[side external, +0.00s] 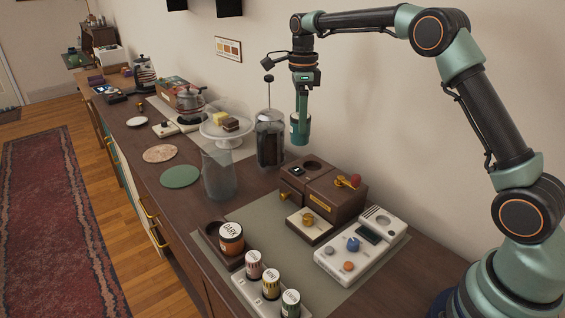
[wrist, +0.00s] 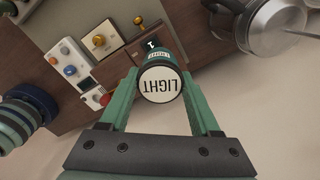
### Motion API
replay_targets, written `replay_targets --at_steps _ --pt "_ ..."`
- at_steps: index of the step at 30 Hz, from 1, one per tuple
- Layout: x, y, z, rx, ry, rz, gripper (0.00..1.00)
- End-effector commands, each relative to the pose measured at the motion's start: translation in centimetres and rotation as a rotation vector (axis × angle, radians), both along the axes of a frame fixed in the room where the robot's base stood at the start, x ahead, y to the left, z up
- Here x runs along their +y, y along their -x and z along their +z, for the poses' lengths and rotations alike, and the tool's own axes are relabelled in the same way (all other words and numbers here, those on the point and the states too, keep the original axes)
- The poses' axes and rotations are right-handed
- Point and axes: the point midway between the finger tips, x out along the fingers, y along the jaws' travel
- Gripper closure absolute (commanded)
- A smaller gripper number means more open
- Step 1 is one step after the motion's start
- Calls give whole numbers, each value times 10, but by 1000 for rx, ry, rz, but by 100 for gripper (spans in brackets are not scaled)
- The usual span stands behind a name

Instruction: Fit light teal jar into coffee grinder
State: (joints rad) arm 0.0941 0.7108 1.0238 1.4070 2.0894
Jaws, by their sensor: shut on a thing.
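The light teal jar (side external: 301,132) hangs upright from my gripper (side external: 302,112), above the counter and clear of the grinder. In the wrist view the jar's white lid (wrist: 161,85) reads LIGHT, and my gripper's green fingers (wrist: 162,92) close on it from both sides. The coffee grinder (side external: 338,198) is a brown box with a round opening in its top, a small display and a red-knobbed brass lever. The jar is above and slightly left of that opening in the side view. In the wrist view the jar hides part of the grinder (wrist: 127,57).
A French press (side external: 270,140) stands just left of the grinder, near the jar. A glass carafe (side external: 217,175) is farther left. In front are a DARK jar (side external: 231,238) in a brown holder, several small jars in a white rack (side external: 245,288), and a white control panel (side external: 345,258).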

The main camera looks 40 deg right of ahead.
Motion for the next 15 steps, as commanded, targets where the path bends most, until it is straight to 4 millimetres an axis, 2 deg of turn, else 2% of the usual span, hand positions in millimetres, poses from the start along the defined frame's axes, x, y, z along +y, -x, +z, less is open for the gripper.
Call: replay_targets --at_steps 1,3,6,15 --pt "-13 5 -1 0 0 -24 100" --pt "-24 10 -5 -1 1 -45 100" --pt "-33 15 -7 0 0 -63 100" --pt "-36 17 -23 0 0 -68 100"
